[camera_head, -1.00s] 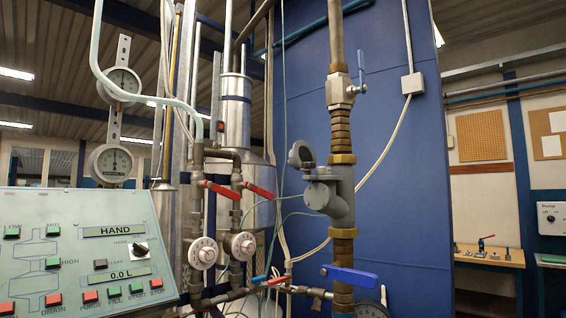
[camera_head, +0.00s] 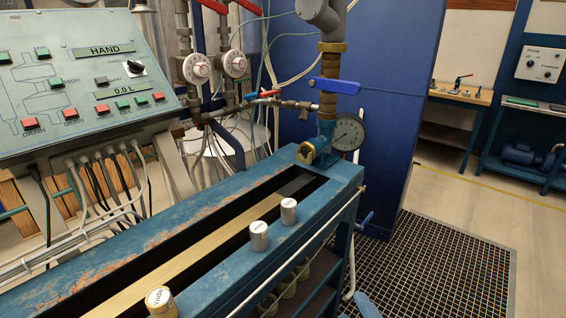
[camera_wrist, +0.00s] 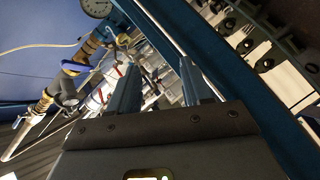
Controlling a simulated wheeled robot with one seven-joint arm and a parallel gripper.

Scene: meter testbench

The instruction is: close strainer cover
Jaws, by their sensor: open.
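The grey strainer (camera_head: 322,14) sits on the vertical pipe at the top edge of the head view. Only its lower body shows there, and its cover is out of frame. In the wrist view, the grey strainer body (camera_wrist: 64,90) appears small at the left, tilted with its pipe. I cannot make out whether its cover is open or shut there. My gripper (camera_wrist: 158,78) is open, with two blue fingers spread apart and nothing between them. It is well apart from the strainer.
A blue valve handle (camera_head: 336,87) and a pressure gauge (camera_head: 347,132) are below the strainer. The blue testbench (camera_head: 215,275) bears several small metal cylinders. A control panel (camera_head: 75,90) stands at left. Dark floor grating (camera_head: 450,260) lies clear at right.

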